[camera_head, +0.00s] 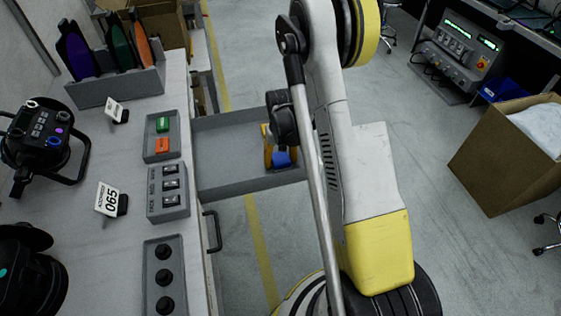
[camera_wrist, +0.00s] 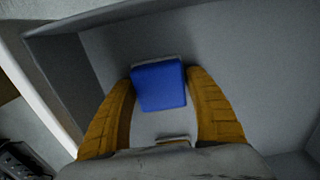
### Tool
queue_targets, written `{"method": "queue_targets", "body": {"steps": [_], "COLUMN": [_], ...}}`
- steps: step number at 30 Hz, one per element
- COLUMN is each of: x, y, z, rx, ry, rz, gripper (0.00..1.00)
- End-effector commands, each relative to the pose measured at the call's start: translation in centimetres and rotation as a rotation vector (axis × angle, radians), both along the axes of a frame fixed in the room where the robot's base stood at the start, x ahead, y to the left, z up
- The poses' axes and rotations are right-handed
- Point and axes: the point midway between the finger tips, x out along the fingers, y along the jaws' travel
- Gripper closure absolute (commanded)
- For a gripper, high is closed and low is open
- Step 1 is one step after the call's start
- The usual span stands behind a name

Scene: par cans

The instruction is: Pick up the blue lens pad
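The blue lens pad (camera_wrist: 159,85) is a small square block between the two yellow-brown fingers of my gripper (camera_wrist: 160,78) in the wrist view. A finger lies close against each side of it, with no clear gap, so my gripper looks shut on it. In the head view the pad (camera_head: 282,159) shows low in the open grey drawer (camera_head: 225,185), beside a yellow finger of my gripper (camera_head: 270,150). My arm hides part of the drawer. I cannot tell whether the pad still touches the drawer floor.
The drawer's walls (camera_wrist: 75,75) stand close around my gripper. The workbench (camera_head: 90,225) on the left holds a stage light (camera_head: 40,140), a switch box (camera_head: 170,190), small trays and a rack of coloured filters (camera_head: 115,87). A cardboard box (camera_head: 495,165) stands at right.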

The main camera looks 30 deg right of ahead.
Motion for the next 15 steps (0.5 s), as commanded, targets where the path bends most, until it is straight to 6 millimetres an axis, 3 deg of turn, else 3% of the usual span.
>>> {"method": "queue_targets", "body": {"steps": [1,3,15], "x": [0.0,0.0,0.0], "y": [0.0,0.0,0.0], "z": [0.01,0.01,0.6], "rx": [0.0,0.0,0.0], "ry": [0.0,0.0,0.0], "rz": [0.0,0.0,0.0], "gripper": [0.54,0.75,0.75]}}
